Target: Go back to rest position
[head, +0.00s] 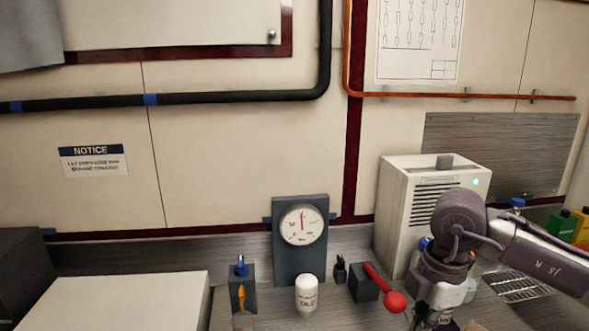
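My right arm comes in from the right. Its wrist leads down to my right gripper (432,318) at the bottom edge, to the right of a lever with a red ball knob. The fingertips are cut off by the frame, so I cannot see whether they are open or hold anything. My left arm and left gripper are not in view.
The red-knobbed lever (384,286) sits on a dark block. A white labelled container (306,295) and a dark holder (242,290) stand left of it, below a gauge (302,225). A vented pale box (421,205) stands behind my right arm, with bottles (562,224) at far right.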

